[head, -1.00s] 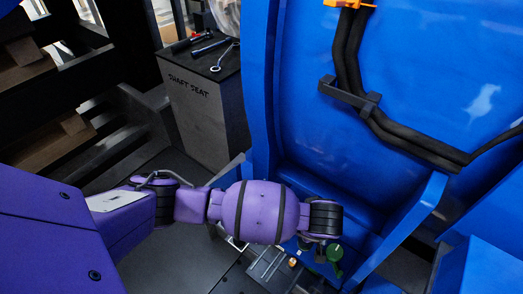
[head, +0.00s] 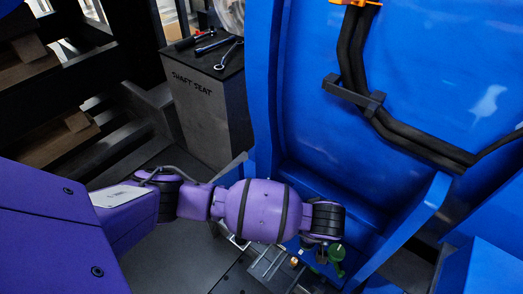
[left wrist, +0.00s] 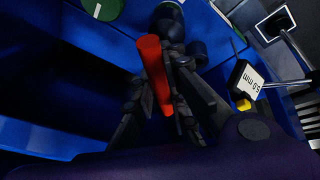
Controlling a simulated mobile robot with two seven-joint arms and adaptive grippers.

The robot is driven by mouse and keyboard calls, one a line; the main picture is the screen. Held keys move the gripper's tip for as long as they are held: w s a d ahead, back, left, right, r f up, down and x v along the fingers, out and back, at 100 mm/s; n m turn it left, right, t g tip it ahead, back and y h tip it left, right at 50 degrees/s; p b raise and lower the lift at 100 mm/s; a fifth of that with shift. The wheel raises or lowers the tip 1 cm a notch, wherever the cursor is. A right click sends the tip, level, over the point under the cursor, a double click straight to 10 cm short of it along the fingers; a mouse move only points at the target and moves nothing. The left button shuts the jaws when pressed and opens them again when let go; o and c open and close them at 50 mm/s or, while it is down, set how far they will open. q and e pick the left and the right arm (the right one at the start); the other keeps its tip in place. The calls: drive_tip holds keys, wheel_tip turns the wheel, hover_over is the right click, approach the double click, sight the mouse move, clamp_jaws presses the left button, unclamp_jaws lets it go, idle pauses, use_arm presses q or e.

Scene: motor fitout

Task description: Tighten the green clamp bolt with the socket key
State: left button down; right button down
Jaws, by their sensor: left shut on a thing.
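My left gripper (left wrist: 165,98) is shut on a red-handled tool (left wrist: 153,65), which I take to be the socket key. Dark fingers stand on both sides of the handle, and the far end of the tool is hidden. A green round part (left wrist: 102,8) with a white label lies at the top left of the left wrist view. In the head view green parts (head: 336,253) show low on the blue housing, just beyond my left wrist. I cannot tell which is the clamp bolt. My right gripper is not in view.
A black block marked 5.0 mm (left wrist: 247,78) with a metal rod is right of my left gripper. The blue housing (head: 410,70) carries black cables (head: 350,50). A grey stand marked SHAFT SEAT (head: 200,105) holds several hand tools (head: 213,46).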

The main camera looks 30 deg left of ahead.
use_arm(q)
drive_tip(key=shift+w+d+f, duration=0.1)
drive_tip(key=shift+w+f, duration=0.05)
drive_tip(key=shift+f, duration=0.15)
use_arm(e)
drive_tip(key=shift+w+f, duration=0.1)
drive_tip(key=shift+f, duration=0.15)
use_arm(q)
drive_tip(key=shift+f+b, duration=0.25)
drive_tip(key=shift+b, duration=0.15)
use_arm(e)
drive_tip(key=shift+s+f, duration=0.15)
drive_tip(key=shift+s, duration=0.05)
use_arm(q)
drive_tip(key=shift+f, duration=0.35)
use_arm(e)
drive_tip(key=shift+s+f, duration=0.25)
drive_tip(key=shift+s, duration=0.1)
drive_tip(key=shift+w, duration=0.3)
